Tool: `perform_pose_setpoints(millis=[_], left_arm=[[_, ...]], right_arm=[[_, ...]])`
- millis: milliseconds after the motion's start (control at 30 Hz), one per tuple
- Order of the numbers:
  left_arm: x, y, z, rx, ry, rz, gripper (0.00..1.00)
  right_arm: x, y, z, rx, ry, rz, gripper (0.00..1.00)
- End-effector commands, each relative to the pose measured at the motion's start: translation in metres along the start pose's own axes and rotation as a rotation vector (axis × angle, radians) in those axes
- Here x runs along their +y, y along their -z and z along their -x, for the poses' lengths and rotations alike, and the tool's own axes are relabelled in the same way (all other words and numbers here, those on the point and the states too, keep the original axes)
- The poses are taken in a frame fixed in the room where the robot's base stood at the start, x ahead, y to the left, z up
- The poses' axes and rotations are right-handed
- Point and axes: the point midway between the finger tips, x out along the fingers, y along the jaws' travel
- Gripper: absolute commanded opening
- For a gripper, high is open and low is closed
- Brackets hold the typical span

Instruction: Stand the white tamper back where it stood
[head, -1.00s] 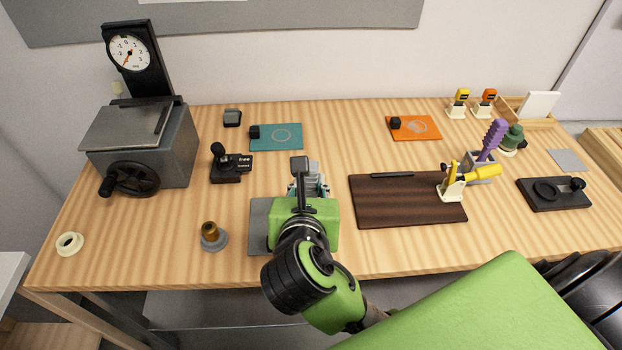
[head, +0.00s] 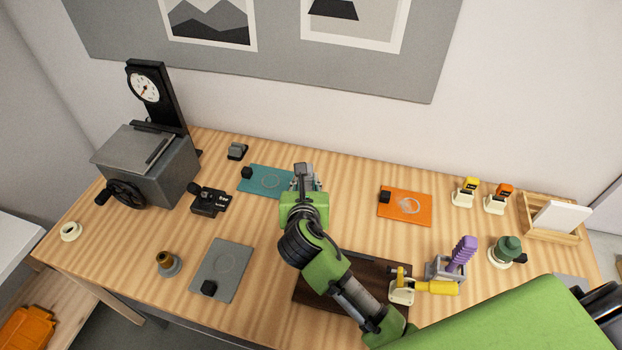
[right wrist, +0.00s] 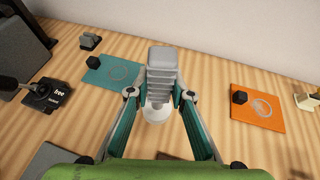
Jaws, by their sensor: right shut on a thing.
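My right gripper (head: 304,180) is shut on the white tamper, seen in the right wrist view as a pale grey ribbed handle (right wrist: 161,82) above a white round base (right wrist: 157,113). It is held roughly upright between the teal fingers. I cannot tell whether its base touches the table. It is just right of the teal mat (head: 266,181), which bears a ring outline and a black block. In the head view my gripper and arm hide most of the tamper. My left gripper is not in view.
A grey mat (head: 226,257) lies front left and an orange mat (head: 417,212) to the right. My arm crosses a dark board (head: 310,290). Bare table separates the teal and orange mats.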

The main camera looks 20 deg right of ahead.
Motion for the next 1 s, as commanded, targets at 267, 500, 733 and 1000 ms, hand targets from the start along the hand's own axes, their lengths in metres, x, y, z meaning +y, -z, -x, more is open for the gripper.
perform_pose_setpoints(millis=[267,500,733,1000], left_arm=[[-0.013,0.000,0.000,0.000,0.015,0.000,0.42],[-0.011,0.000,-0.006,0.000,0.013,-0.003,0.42],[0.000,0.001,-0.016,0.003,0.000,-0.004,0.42],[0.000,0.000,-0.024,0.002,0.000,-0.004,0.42]], right_arm=[[0.000,-0.002,0.000,-0.005,0.000,0.000,0.00],[0.000,0.009,-0.005,-0.004,0.001,0.001,0.00],[0.000,0.029,-0.014,-0.003,0.000,0.000,0.00],[0.000,0.046,-0.022,-0.004,0.000,0.000,0.00]])
